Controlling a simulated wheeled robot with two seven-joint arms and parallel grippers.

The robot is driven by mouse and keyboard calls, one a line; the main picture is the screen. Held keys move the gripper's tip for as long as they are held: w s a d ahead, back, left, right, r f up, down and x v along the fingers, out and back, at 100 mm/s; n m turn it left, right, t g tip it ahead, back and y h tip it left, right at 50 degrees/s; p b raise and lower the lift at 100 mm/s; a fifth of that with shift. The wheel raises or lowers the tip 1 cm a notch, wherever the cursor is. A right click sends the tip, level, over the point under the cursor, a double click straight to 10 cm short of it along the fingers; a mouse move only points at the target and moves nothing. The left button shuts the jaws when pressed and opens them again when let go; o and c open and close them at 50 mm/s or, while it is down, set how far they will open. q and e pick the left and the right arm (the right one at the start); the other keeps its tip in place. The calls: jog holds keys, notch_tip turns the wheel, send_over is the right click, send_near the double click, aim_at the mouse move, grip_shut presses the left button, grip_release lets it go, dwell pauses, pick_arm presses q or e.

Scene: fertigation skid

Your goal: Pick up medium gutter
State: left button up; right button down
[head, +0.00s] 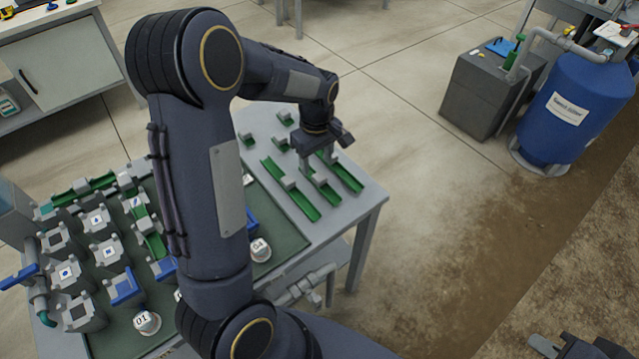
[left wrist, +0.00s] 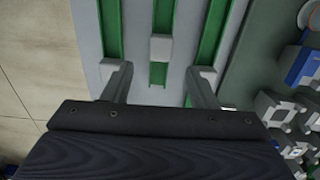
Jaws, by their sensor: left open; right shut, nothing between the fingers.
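Several green gutters with grey blocks lie on the grey table. The medium gutter (head: 331,194) is a short green channel between two longer gutters, partly hidden by my left gripper in the head view. In the left wrist view the medium gutter (left wrist: 159,76) lies between the fingers, with its grey block (left wrist: 160,47) a little beyond the fingertips. My left gripper (head: 318,160) is open and points down over it; its fingers (left wrist: 160,75) stand on either side. I cannot tell their exact height. My right gripper (head: 575,347) is shut and empty at the bottom right edge, partly cut off.
Longer gutters lie close on both sides, the left one (head: 284,185) and the right one (head: 347,176). Smaller green pieces (head: 249,141) lie farther back. A dark green mat (head: 285,238) with grey and blue parts is on the left. The table's right edge (head: 350,208) is near.

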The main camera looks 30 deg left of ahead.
aim_at(320, 176)
pick_arm(q)
jog(key=f, duration=0.4)
jog(key=d+f, duration=0.1)
jog(key=f, duration=0.1)
jog(key=shift+s+f, duration=0.1)
jog(key=shift+s, duration=0.1)
jog(key=shift+c, duration=0.4)
jog(key=c, duration=1)
jog(key=shift+r, duration=0.2)
